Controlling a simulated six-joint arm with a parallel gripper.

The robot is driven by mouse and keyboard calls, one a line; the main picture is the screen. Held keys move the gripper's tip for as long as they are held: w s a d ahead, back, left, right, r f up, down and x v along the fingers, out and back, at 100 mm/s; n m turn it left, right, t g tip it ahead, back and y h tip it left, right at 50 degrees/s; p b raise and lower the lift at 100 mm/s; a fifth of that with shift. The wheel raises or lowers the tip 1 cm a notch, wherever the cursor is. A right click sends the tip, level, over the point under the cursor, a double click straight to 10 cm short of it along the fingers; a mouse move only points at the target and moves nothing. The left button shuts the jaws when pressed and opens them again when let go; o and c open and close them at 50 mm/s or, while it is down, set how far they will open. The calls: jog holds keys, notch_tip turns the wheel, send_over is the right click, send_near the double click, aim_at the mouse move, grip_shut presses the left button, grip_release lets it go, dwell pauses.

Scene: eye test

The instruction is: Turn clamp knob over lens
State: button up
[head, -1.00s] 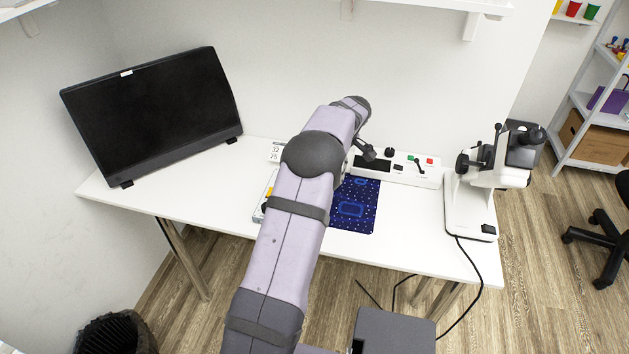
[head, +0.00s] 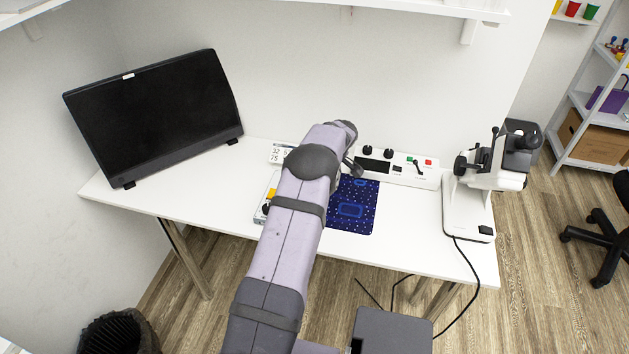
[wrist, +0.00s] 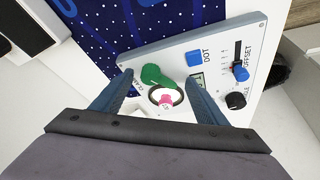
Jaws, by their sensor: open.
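A green clamp knob (wrist: 154,75) sits on a pale instrument panel (wrist: 226,57) in the wrist view. Its arm points to the lower right and reaches the edge of a dark ring, seemingly the lens mount. A pink and white piece (wrist: 166,99) shows inside the ring. My gripper (wrist: 160,77) is open, with one finger on each side of the green knob. I cannot tell whether a finger touches it. In the head view my arm covers most of the panel (head: 266,208), and the gripper is hidden.
The panel also has a blue DOT button (wrist: 193,58), an OFFSET slider (wrist: 239,66) and a black knob (wrist: 236,100). A dark blue mat (head: 352,207) lies beside it. A white control box (head: 398,168), a microscope-like device (head: 480,185) and a monitor (head: 155,115) stand on the desk.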

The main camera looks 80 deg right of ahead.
jog(key=c, duration=1)
jog(key=shift+w+f+m+b, duration=0.15)
jog(key=shift+m+b, duration=0.4)
jog(key=shift+m, duration=0.05)
jog(key=shift+m+g+h+b, duration=0.35)
jog(key=shift+m+h, duration=0.25)
jog(key=shift+m, duration=0.4)
jog(key=o, duration=1)
jog(key=shift+w, duration=0.1)
jog(key=b+v, duration=0.1)
jog(key=v, duration=0.6)
jog(key=shift+r+b, duration=0.3)
jog(key=shift+b, duration=0.05)
